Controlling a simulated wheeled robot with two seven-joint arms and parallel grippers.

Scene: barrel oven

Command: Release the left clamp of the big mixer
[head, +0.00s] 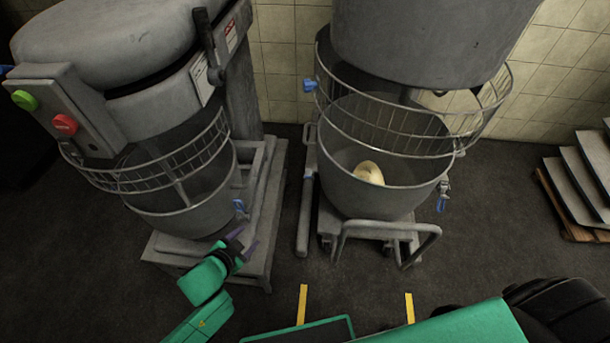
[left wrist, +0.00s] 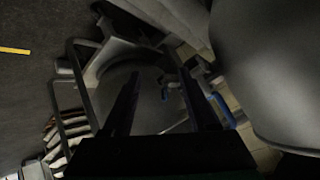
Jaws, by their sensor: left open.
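Two grey mixers show in the head view: a left mixer (head: 190,214) with buttons, and a right mixer (head: 375,200) with a wheeled bowl. I cannot tell which is the big one. The right mixer has a blue-handled clamp on its left (head: 310,85) and another at its right (head: 442,204). The left mixer has a blue clamp (head: 239,206) at the right of its bowl. My left gripper (head: 244,241) is open and empty, just below and apart from that clamp. The left wrist view shows its fingers (left wrist: 160,98) with a blue handle (left wrist: 222,108) beyond the right finger.
A pale lump (head: 369,172) lies in the right mixer's bowl. A trolley handle (head: 390,230) sticks out in front of it. Stacked trays (head: 588,175) stand at the far right. Yellow floor strips (head: 302,304) mark open floor in front. Wire guards (head: 165,165) surround the bowls' tops.

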